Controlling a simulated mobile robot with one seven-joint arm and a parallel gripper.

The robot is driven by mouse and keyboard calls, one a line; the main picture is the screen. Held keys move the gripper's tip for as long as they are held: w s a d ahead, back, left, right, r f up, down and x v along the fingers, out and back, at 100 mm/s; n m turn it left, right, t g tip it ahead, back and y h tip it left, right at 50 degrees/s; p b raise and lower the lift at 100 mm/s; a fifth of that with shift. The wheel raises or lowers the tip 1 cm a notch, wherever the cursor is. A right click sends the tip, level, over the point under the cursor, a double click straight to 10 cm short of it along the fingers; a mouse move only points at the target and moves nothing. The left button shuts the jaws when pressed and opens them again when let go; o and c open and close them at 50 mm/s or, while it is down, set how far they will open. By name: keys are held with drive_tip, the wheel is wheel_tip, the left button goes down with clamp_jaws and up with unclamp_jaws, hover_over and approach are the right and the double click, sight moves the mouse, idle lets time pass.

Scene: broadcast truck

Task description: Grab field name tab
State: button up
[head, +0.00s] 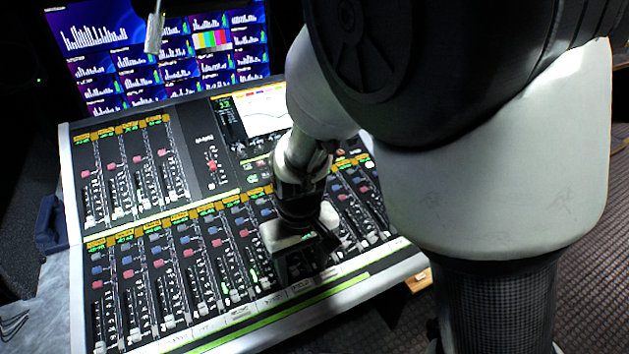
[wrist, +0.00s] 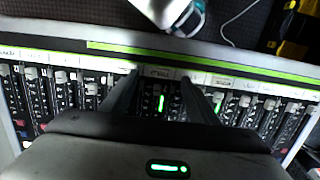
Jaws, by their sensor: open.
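A row of small white name tabs runs along the front edge of the mixing console (head: 75,205), below the faders. The lettering is too small for me to tell surely which is the field name tab. My gripper (head: 300,272) is low over the console's front right-of-centre part, pointing down. In the wrist view my open gripper (wrist: 159,82) has its two fingers apart, with a white tab (wrist: 160,71) showing in the gap between the tips. I cannot tell whether the fingers touch the console. My arm and gripper hide part of the row in the head view.
Raised fader caps (wrist: 92,89) stand in rows close to the fingers. A green strip (head: 270,318) runs along the console's front edge. A screen wall (head: 130,60) stands behind the console. A grey microphone-like rod (head: 154,32) hangs before it.

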sight(302, 287)
wheel_tip(302, 287, down, 7)
drive_tip(key=shift+w+a+r+b, duration=0.1)
drive_tip(key=shift+w+r+b, duration=0.1)
drive_tip(key=shift+b, duration=0.6)
drive_tip(key=c, duration=1.1)
